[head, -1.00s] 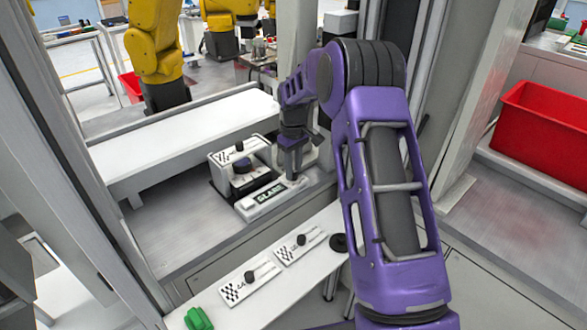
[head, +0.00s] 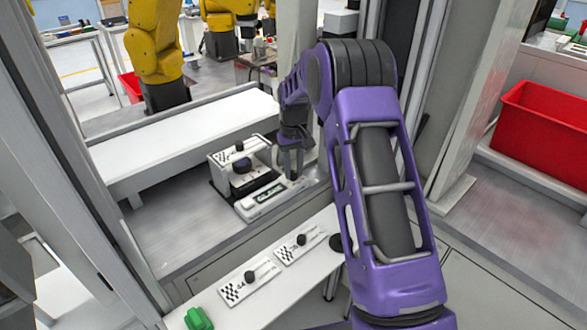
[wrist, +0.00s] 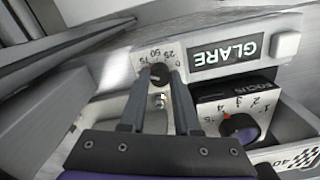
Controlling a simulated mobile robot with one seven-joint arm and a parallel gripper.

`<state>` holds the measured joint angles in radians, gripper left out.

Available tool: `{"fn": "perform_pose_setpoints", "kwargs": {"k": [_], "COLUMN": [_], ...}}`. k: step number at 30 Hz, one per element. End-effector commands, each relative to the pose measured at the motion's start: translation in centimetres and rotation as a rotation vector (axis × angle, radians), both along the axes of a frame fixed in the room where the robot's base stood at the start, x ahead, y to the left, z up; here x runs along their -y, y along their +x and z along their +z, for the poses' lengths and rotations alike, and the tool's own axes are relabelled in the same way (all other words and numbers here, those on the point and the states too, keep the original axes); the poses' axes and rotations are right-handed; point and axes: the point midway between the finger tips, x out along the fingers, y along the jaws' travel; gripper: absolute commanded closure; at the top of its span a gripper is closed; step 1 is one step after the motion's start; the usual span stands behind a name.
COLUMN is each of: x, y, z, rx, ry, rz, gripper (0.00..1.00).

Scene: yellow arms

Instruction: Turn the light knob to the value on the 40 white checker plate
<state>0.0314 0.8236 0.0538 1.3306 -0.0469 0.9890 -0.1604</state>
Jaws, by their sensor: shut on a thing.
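The light knob (wrist: 159,72) is a small dark knob on a white panel beside the "GLARE" label, with 0, 25, 50 and 75 printed around it. My gripper (wrist: 161,82) has its two fingers on either side of the knob, shut on it. In the head view my gripper (head: 292,172) reaches down at the right end of the white glare unit (head: 248,212) and hides the knob. A white checker plate marked 40 (wrist: 300,160) shows at the lower right of the wrist view. The knob's exact pointer setting is unclear.
A focus knob (wrist: 240,127) with a red mark and numbers sits close to the right finger. Two checker plates with black knobs (head: 248,282) (head: 300,246) lie on the front shelf beside a green object (head: 198,318). A red bin (head: 545,130) stands at right.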

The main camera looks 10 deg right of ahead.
Motion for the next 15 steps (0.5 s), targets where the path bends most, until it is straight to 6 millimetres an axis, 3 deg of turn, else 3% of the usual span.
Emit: {"fn": "perform_pose_setpoints", "kwargs": {"k": [15], "x": [-0.04], "y": [0.03], "z": [0.08], "rx": [0.001], "ry": [0.000], "rz": [-0.302], "gripper": [1.00]}}
